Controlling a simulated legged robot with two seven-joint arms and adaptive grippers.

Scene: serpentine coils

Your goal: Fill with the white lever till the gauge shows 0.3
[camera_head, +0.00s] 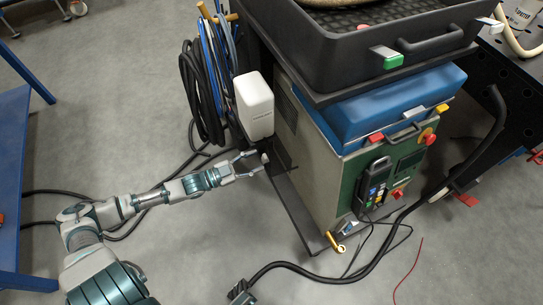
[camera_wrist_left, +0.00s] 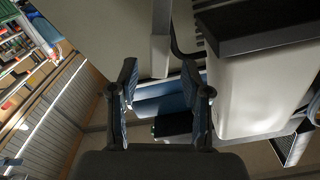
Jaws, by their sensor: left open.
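My left gripper (camera_head: 258,162) is open at the left side of the grey-green machine (camera_head: 318,155), just below the white box-shaped container (camera_head: 254,106). A small pale piece (camera_head: 265,158) shows at its fingertips; it may be the white lever, but it is too small to be sure. In the left wrist view, the open fingers (camera_wrist_left: 163,88) stand on either side of the lower end of a pale upright bar (camera_wrist_left: 160,55), with no grip on it visible. I cannot make out a gauge or its reading. My right gripper is not in view.
A black tray (camera_head: 350,60) and a blue case (camera_head: 390,105) sit on top of the machine. Cables (camera_head: 205,90) hang behind the white container. A black hose (camera_head: 330,277) lies across the floor in front. A blue bench (camera_head: 12,180) stands left; grey floor between is mostly clear.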

